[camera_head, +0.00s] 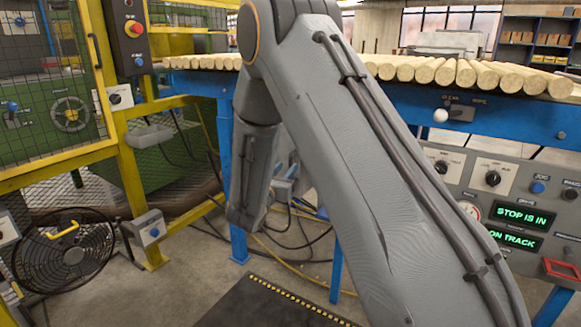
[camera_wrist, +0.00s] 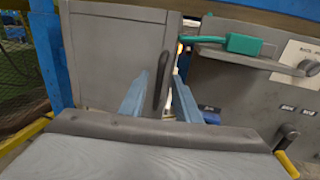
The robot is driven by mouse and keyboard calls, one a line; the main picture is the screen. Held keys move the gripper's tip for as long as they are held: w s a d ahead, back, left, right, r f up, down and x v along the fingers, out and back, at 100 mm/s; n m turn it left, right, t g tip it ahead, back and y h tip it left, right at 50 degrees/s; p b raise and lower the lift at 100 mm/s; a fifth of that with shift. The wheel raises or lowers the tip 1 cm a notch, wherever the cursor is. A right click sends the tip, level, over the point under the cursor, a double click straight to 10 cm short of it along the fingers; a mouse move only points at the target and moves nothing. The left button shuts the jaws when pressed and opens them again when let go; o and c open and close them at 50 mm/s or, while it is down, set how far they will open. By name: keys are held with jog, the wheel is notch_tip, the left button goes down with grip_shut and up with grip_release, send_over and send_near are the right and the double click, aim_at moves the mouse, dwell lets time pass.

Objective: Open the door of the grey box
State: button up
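The grey box shows in the wrist view with its flat grey door (camera_wrist: 112,58) facing me, left of centre. A dark upright bar, which looks like the door's handle (camera_wrist: 164,82), stands near the door's right edge. My gripper (camera_wrist: 162,76) has its two blue fingers apart, one on each side of this bar. I cannot tell whether either finger touches it. A narrow bright gap shows beside the door's right edge; I cannot tell whether the door is ajar. In the head view my arm hides the box and most of the gripper.
In the head view, a blue bench (camera_head: 400,100) carries turned wood rods (camera_head: 460,75). A yellow guard frame (camera_head: 135,180) and black fan (camera_head: 70,255) stand left.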

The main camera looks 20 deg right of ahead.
aim_at(290, 164)
jog(key=shift+b+x, duration=0.3)
jog(key=shift+x, duration=2.2)
grip_shut()
